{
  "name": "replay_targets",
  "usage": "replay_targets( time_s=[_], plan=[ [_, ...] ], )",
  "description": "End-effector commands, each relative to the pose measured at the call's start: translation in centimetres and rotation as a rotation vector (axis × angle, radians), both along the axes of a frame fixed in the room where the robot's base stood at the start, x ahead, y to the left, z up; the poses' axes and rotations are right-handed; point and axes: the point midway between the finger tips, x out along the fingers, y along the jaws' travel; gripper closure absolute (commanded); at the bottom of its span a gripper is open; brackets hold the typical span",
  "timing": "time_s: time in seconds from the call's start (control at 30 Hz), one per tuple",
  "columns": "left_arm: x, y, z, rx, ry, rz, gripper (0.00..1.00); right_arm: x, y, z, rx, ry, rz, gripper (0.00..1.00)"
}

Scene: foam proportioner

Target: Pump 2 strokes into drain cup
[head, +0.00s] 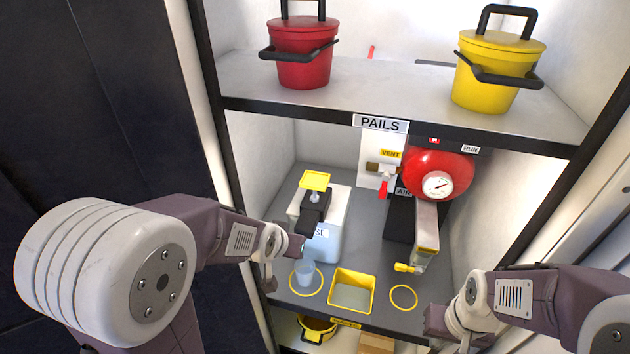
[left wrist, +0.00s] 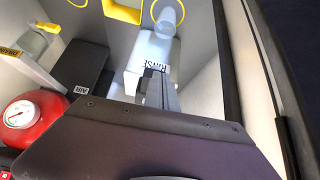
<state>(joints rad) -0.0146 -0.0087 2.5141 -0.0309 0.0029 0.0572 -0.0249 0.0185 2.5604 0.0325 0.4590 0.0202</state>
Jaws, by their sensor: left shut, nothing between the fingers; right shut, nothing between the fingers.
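My right gripper (head: 434,322) is shut and empty near the shelf's front edge at right.
A yellow square tray (head: 336,303) and an empty yellow ring (head: 403,297) lie right of the cup. A red tank (head: 428,165) with a gauge stands at the back right. Red (head: 303,60) and yellow (head: 490,75) pails stand on the upper shelf (head: 400,90).

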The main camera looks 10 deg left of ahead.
Motion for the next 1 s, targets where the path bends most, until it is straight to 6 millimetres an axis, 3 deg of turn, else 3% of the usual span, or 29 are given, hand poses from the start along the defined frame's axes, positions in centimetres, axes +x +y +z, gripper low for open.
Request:
replay_targets(
  time_s=[0.2,0.3,0.4,0.8,1.0],
  plan=[
    [7.2,0.1,5.7,0.0,-0.429,-0.019,1.0,0.0,0.0,-3.9,0.0,0.0,0.0,1.0],
    [9.0,0.1,8.7,0.001,-0.614,-0.03,1.0,0.0,0.0,-6.1,0.0,0.0,0.0,1.0],
    [9.5,0.2,10.0,0.004,-0.68,-0.034,1.0,0.0,0.0,-6.7,0.0,0.0,0.0,1.0],
    [9.7,0.3,10.7,0.006,-0.694,-0.034,1.0,0.0,0.0,-6.5,0.0,0.0,0.0,1.0],
    [12.5,0.2,9.8,0.004,-0.691,-0.032,1.0,0.0,0.0,-6.5,0.0,0.0,0.0,1.0]
  ],
)
